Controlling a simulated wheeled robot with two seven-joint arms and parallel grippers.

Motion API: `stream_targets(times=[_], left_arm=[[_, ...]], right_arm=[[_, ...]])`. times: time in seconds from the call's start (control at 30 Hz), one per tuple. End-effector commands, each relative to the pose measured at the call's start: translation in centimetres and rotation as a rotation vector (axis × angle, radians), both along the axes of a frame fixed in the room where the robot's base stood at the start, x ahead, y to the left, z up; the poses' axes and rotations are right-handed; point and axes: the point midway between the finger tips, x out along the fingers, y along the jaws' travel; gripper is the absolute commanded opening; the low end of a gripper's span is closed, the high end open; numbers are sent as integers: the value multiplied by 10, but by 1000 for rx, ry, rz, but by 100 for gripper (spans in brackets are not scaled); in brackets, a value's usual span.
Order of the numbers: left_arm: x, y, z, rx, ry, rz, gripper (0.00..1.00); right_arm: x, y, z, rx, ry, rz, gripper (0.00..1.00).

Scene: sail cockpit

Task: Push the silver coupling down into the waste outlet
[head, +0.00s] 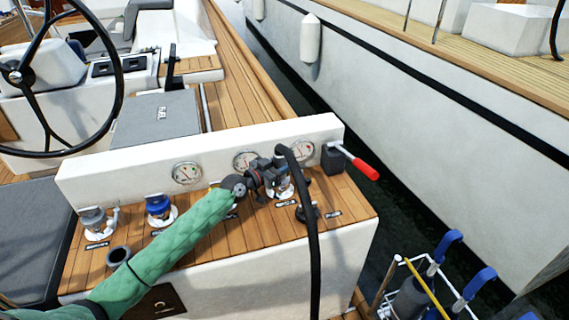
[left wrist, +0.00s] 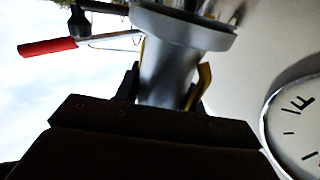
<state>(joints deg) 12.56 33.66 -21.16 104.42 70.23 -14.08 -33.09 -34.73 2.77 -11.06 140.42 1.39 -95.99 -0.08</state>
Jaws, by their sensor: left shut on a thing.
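My left gripper (head: 268,177), at the end of the green-sleeved arm, is shut on the silver coupling (head: 282,186), over the right half of the wooden deck panel. In the left wrist view my gripper (left wrist: 167,88) has a finger on each side of the coupling's silver barrel (left wrist: 168,68). A wide pale flange (left wrist: 185,24) shows at the end of the barrel. A black hose (head: 310,225) runs from the gripper area down over the panel's front. The waste outlet cannot be told apart for sure; the gripper hides much of that spot. My right gripper is not in view.
A silver-capped fitting (head: 94,219), a blue-capped fitting (head: 158,208) and a dark fitting (head: 307,212) stand on the panel. A red-handled lever (head: 362,167) sticks out at the right. Gauges (head: 187,173) line the white wall behind, close to the gripper.

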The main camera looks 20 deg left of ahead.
Motion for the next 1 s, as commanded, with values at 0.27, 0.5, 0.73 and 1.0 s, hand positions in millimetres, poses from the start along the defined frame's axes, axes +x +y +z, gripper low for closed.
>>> stream_targets(times=[0.27, 0.5, 0.73, 1.0], left_arm=[[-3, -6, -23, -6, 18, -3, 2], [-3, -6, -27, -6, 20, -4, 2], [-3, -6, -26, -6, 20, -4, 2], [-3, -6, -21, -7, 20, -4, 2]], right_arm=[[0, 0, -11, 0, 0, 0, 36], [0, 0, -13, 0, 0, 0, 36], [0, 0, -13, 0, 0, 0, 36], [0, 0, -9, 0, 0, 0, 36]])
